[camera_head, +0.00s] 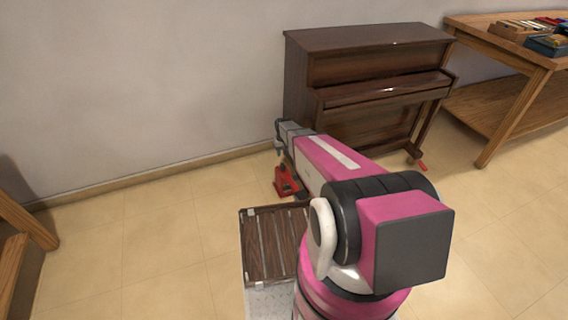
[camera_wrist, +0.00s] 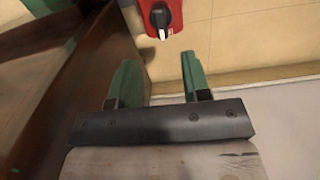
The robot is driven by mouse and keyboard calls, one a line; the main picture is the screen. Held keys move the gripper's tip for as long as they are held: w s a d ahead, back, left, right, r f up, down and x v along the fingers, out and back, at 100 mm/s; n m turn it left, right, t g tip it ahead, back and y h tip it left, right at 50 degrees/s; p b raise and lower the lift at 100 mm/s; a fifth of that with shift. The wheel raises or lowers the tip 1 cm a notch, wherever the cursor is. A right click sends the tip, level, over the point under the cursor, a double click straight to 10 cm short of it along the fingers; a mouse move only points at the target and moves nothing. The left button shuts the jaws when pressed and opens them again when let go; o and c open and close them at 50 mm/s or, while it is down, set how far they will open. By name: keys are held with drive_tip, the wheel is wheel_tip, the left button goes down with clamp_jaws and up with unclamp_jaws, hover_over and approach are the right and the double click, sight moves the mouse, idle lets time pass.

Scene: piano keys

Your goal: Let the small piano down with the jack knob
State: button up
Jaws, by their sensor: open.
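The small piano (camera_head: 365,65) is a dark brown upright against the back wall in the head view. Its dark wooden side (camera_wrist: 90,90) fills the left of the wrist view. A red jack (camera_head: 286,182) stands on the floor at the piano's left end, partly hidden by my arm. In the wrist view the red jack body carries the jack knob (camera_wrist: 160,19), dark with a white pointer. My gripper (camera_wrist: 160,75) is open, with its two green fingers apart and nothing between them. The knob lies beyond the fingertips, apart from them. In the head view my gripper (camera_head: 283,135) is beside the piano's left side.
A wooden table (camera_head: 535,60) with boxes of tools stands at the right. Another red item (camera_head: 422,166) is at the foot of the piano's right end. Wooden furniture (camera_head: 22,225) is at the left edge. The tiled floor left of the jack is clear.

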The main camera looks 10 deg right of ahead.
sight(283, 164)
wheel_tip(283, 164, down, 9)
drive_tip(key=shift+f, duration=0.2)
drive_tip(key=shift+c, duration=0.3)
clamp_jaws()
